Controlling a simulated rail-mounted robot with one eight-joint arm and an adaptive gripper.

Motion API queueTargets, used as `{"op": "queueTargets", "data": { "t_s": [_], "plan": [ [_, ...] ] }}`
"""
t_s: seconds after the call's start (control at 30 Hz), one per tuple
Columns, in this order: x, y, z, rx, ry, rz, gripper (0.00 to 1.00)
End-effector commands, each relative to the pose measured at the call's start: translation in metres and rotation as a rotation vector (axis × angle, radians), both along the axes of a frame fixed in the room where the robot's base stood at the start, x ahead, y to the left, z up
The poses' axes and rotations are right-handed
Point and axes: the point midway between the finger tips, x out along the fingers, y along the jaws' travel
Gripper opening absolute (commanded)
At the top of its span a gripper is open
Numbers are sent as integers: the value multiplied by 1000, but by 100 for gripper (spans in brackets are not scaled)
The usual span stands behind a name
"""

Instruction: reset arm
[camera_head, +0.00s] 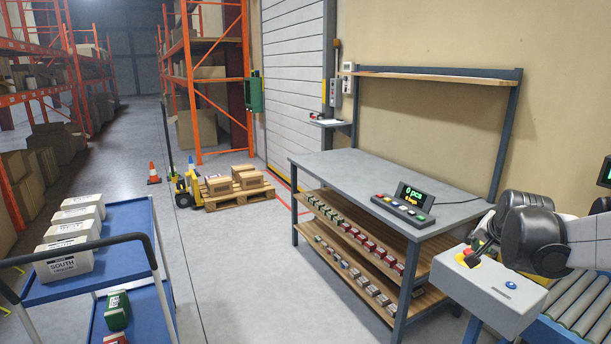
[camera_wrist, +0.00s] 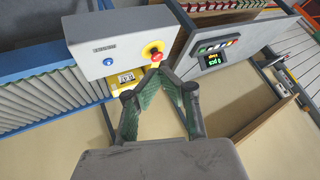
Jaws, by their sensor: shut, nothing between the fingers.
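My gripper (camera_head: 474,257) is above the left end of a white control box (camera_head: 486,297) at the lower right in the head view. In the wrist view my gripper (camera_wrist: 160,70) is shut and empty, its two green-padded fingers meeting at the tips. The tips appear right beside a red push button (camera_wrist: 152,52) on a yellow ring on the control box (camera_wrist: 118,38). I cannot tell whether they touch it.
A roller conveyor (camera_head: 585,300) runs beside the box. A grey workbench (camera_head: 350,175) holds a button panel (camera_head: 403,205) with a lit display, and several small boxes line its lower shelves. A blue cart (camera_head: 120,225) carries white bins at left. The floor between is clear.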

Motion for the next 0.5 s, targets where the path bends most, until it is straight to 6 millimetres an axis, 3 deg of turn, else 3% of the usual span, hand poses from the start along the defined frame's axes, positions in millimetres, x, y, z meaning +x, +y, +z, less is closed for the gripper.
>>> {"op": "queueTargets", "data": {
  "t_s": [0.03, 0.2, 0.5],
  "plan": [
    [-11, 18, 6, -13, 9, 34, 0],
    [-47, 69, 22, -59, 42, 143, 0],
    [-121, 146, 32, -142, 91, 336, 0]
  ]
}}
